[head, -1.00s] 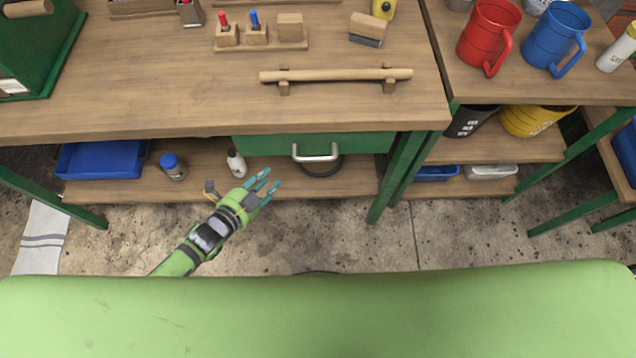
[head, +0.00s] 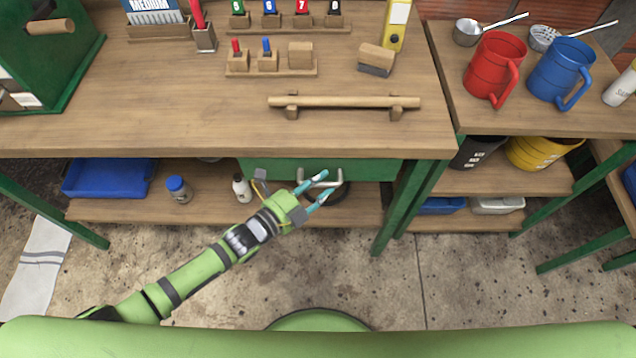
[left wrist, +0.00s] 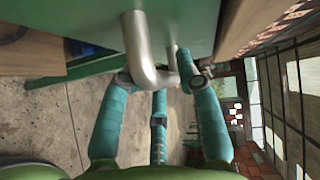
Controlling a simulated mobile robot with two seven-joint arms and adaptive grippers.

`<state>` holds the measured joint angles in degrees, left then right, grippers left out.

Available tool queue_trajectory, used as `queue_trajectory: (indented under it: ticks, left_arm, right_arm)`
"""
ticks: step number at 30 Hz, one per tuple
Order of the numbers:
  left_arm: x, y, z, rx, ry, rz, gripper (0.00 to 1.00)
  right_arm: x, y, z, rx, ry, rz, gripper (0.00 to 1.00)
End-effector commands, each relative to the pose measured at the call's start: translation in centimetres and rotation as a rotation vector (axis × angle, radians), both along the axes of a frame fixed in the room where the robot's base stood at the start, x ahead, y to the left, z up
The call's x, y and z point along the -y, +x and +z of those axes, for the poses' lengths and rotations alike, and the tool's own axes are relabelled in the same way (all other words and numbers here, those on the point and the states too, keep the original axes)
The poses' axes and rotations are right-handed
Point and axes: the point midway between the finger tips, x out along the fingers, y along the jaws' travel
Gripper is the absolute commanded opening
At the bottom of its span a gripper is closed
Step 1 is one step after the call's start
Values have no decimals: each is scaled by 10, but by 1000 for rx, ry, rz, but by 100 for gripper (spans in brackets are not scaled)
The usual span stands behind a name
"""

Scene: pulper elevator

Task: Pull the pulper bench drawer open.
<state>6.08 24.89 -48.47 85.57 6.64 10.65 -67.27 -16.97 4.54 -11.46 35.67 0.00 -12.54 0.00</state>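The pulper bench drawer has a green front (head: 262,168) under the wooden bench top, and it looks shut. Its metal bar handle (head: 341,177) is partly covered by my left fingers in the head view. My left gripper (head: 326,182) is at the handle with its teal fingers spread. In the left wrist view, the handle (left wrist: 142,50) reaches down between the open fingers (left wrist: 153,75). It looks close to the left finger, but I cannot tell whether they touch. My right gripper is not in view.
The bench top (head: 180,125) carries a wooden rail (head: 345,102) near its front edge. A white bottle (head: 242,188), a blue-capped jar (head: 179,190) and a blue tray (head: 108,178) are on the lower shelf. A green leg (head: 402,205) stands right of the drawer. The floor in front is clear.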

Motion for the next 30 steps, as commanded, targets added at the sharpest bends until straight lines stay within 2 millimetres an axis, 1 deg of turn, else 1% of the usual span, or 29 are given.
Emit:
queue_trajectory:
  ticks: [5, 7, 8, 14, 17, 20, 23, 26, 30]
  left_arm:
    - [0, 0, 0, -1, 0, 0, 34]
    - [0, 0, 0, -1, 0, 0, 10]
    - [0, 0, 0, -1, 0, 0, 0]
    - [0, -1, 0, -2, -1, 0, 0]
    - [0, -6, 0, -4, -2, 0, 0]
    - [0, -17, 1, -6, -3, 1, 0]
    - [0, -37, 2, -10, -4, 1, 0]
    - [0, -64, 2, -13, -4, 2, 0]
    - [0, -108, 2, -14, -4, 3, 0]
  right_arm:
    - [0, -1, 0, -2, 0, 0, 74]
    - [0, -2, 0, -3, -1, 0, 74]
    - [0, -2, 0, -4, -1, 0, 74]
    - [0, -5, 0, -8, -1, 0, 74]
    - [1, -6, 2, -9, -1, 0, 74]
    - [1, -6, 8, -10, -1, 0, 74]
    - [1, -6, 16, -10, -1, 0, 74]
    - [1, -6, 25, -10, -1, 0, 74]
    - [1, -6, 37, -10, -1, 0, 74]
